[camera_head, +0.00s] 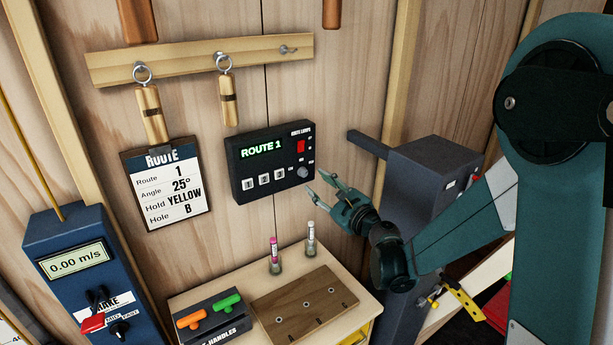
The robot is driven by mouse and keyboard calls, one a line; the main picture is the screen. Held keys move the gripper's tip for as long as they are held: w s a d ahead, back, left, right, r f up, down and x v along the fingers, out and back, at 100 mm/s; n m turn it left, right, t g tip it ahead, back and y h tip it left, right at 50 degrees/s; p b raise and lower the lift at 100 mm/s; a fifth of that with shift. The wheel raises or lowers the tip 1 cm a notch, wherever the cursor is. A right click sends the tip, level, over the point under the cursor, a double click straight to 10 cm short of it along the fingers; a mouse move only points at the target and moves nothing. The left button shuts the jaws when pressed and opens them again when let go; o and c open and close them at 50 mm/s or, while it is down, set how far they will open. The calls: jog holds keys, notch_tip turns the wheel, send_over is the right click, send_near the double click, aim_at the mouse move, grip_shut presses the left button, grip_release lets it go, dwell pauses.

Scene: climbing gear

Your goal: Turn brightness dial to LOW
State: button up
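A black control panel (270,160) hangs on the wooden wall, with a green "ROUTE 1" display, several white number buttons, a red switch and "ROUTE LAMPS" lettering. A small round grey dial (302,171) sits at the panel's lower right. Its markings are too small to read, so I cannot tell its setting. My gripper (316,182) is just right of the panel's lower right corner, near the dial. Its fingers are spread and nothing is between them. They appear apart from the dial, though the depth is hard to judge.
A small table (367,301) below holds a wooden board (303,303), two upright markers and a handle tray (211,319). A blue box (75,258) with a speed display stands left. A route card (166,187) hangs beside the panel. A dark grey machine (425,170) stands behind my arm.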

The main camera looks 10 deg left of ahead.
aim_at(304, 173)
jog(key=shift+p+x, duration=0.45)
jog(key=shift+x, duration=3.35)
jog(key=c, duration=0.9)
